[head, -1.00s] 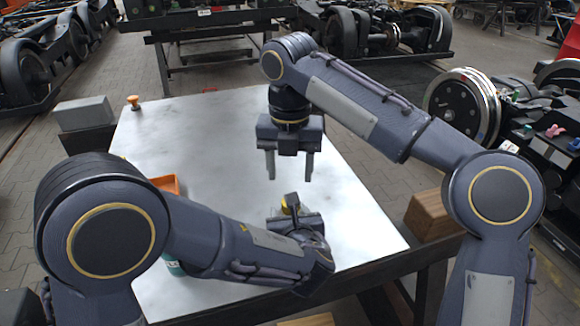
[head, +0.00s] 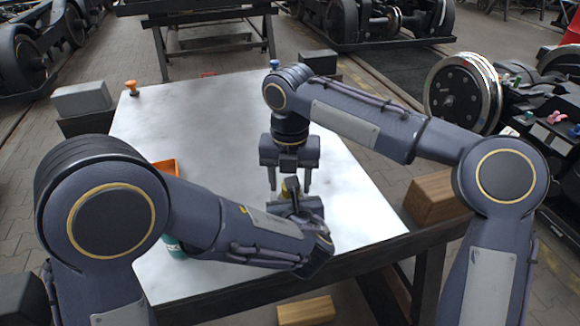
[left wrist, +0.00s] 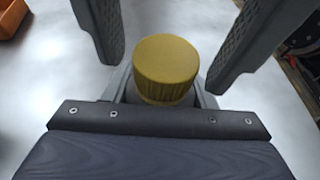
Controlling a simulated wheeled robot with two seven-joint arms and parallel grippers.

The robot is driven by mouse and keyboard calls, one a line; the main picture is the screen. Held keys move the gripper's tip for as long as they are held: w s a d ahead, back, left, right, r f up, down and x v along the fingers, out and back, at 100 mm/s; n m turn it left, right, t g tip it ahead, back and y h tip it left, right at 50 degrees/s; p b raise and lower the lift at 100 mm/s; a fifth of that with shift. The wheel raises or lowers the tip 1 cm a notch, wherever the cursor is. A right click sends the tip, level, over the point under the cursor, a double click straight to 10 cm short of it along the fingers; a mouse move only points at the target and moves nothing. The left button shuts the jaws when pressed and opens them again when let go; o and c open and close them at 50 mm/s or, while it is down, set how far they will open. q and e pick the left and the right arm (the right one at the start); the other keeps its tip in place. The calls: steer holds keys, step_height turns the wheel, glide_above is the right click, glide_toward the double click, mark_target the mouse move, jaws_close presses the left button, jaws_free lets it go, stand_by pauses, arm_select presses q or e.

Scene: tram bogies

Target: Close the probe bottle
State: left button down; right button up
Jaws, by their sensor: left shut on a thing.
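A ribbed yellow cap (left wrist: 167,68) shows from above in the left wrist view; in the head view a bit of yellow (head: 291,186) shows above my left gripper (head: 296,209). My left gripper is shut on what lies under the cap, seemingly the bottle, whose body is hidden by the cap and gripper. My right gripper (head: 290,188) points down from above. Its two fingers are apart, one on each side of the cap, and also show in the left wrist view (left wrist: 172,50). Gaps show between these fingers and the cap.
An orange bin (head: 166,167) and a teal object (head: 174,248), partly hidden by my left arm, are on the left of the white table (head: 220,110). An orange knob (head: 131,87) stands at the far left corner. A wooden block (head: 433,197) is beyond the right edge.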

steer(key=shift+f, duration=0.25)
steer(key=c, duration=1)
steer(key=m, duration=0.3)
steer(key=shift+a, duration=0.1)
steer(key=o, duration=1.1)
